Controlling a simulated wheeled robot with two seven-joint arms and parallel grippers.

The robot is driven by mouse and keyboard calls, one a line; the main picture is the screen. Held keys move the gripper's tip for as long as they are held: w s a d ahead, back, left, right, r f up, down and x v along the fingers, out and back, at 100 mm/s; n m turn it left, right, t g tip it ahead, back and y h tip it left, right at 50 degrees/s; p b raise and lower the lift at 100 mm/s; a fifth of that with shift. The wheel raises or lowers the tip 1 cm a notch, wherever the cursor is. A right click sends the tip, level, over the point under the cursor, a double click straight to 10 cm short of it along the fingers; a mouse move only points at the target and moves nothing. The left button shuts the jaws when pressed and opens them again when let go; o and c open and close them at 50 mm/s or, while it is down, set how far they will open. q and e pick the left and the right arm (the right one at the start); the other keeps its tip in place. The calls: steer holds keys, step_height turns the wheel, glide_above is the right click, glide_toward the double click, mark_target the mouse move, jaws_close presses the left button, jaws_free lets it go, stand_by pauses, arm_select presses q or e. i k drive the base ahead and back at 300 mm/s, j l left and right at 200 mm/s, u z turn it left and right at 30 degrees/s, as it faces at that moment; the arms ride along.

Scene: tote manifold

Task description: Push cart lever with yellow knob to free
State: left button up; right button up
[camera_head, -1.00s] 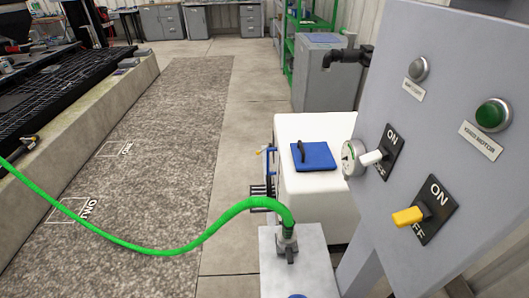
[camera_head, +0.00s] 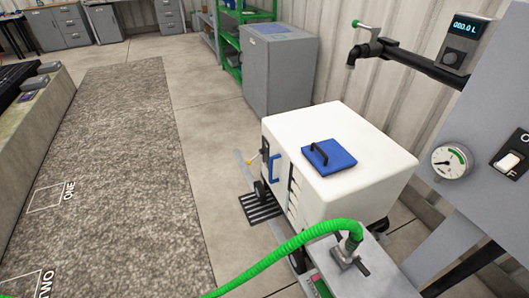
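A large white tote (camera_head: 345,140) with a blue lid (camera_head: 329,154) stands beyond the grey stand. A blue handle (camera_head: 275,170) is on its left side. A small pale yellow knob (camera_head: 252,160) on a thin lever shows just left of the tote, low down. It is too small to tell the lever's exact setting. The cart under the tote is mostly hidden; a dark wheel (camera_head: 261,193) shows at its left. Neither of my grippers is in view.
A green hose (camera_head: 290,248) runs to a fitting on the grey stand (camera_head: 372,272) in front of the tote. A panel with a gauge (camera_head: 452,162) and a black tap pipe (camera_head: 410,58) are at right. The textured floor strip (camera_head: 120,170) at left is clear.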

mark_target(249, 161)
steer(key=i+j+z, duration=0.3)
steer(key=i+j, duration=0.15)
steer(key=i+j+z, duration=0.2)
steer(key=j, duration=0.2)
steer(key=i+j+z, duration=0.15)
steer(key=j, duration=0.2)
steer(key=i+j+z, duration=0.15)
steer(key=j, duration=0.2)
steer(key=i+j+z, duration=0.15)
steer(key=j, duration=0.25)
steer(key=i+j+z, duration=0.3)
steer(key=j, duration=0.3)
steer(key=i+j+z, duration=0.15)
steer(key=j, duration=0.15)
